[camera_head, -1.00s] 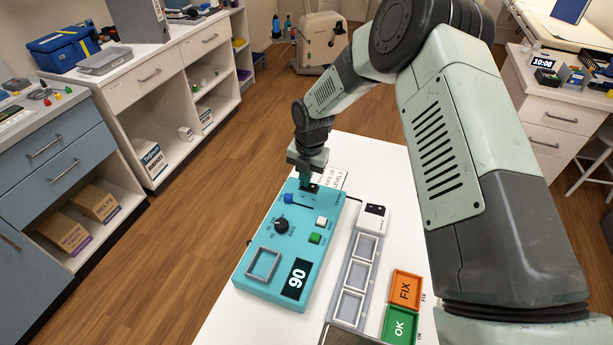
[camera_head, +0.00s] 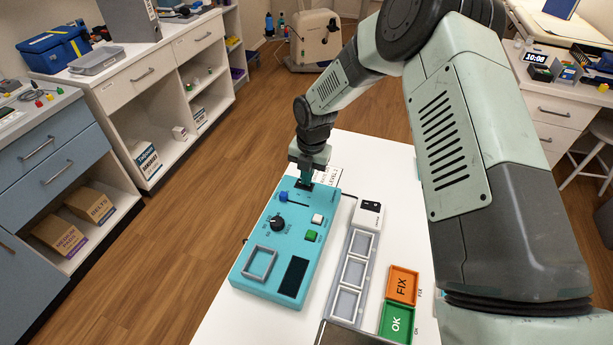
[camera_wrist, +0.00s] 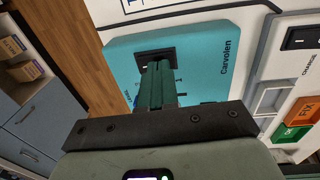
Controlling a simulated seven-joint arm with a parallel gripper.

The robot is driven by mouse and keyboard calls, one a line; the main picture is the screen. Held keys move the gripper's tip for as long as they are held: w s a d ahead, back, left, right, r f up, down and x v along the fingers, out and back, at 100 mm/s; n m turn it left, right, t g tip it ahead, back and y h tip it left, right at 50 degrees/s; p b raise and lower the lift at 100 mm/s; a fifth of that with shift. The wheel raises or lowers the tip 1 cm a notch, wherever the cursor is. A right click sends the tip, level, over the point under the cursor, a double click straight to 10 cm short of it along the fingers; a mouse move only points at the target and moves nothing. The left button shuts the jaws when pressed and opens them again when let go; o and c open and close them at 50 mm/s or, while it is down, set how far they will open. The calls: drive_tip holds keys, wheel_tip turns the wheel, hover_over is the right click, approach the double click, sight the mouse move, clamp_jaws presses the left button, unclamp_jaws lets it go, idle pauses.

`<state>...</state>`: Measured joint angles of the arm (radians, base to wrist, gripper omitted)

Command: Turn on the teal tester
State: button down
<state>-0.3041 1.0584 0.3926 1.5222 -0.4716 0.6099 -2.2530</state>
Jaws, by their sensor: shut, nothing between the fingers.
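The teal tester (camera_head: 328,208) lies on the white table, also in the wrist view (camera_wrist: 205,68). Its display (camera_head: 295,277) is dark and blank. It has a black dial (camera_head: 277,223), a blue slider knob (camera_head: 284,196), a white button (camera_head: 318,218) and a green button (camera_head: 310,236). My gripper (camera_head: 306,182) is shut and empty, pointing down at the tester's far end. In the wrist view its fingertips (camera_wrist: 158,68) are over or on a black switch plate (camera_wrist: 143,57). The fingers cover most of the switch; I cannot tell its position or whether they touch it.
A grey tray strip with several compartments (camera_head: 336,303) and a black switch (camera_head: 371,206) lies right of the tester. An orange FIX tray (camera_head: 414,273) and a green OK tray (camera_head: 408,310) stand farther right. My arm fills the right side.

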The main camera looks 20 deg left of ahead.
wheel_tip(320, 180, up, 13)
drive_tip(key=d, duration=0.2)
idle(0.4)
drive_tip(key=shift+a+r+y, duration=0.25)
drive_tip(key=shift+a+y, duration=0.05)
drive_tip(key=shift+a, duration=0.6)
drive_tip(key=f, duration=0.4)
drive_tip(key=a+f, duration=0.1)
drive_tip(key=f, duration=0.4)
drive_tip(key=a+f, duration=0.1)
drive_tip(key=f, duration=0.4)
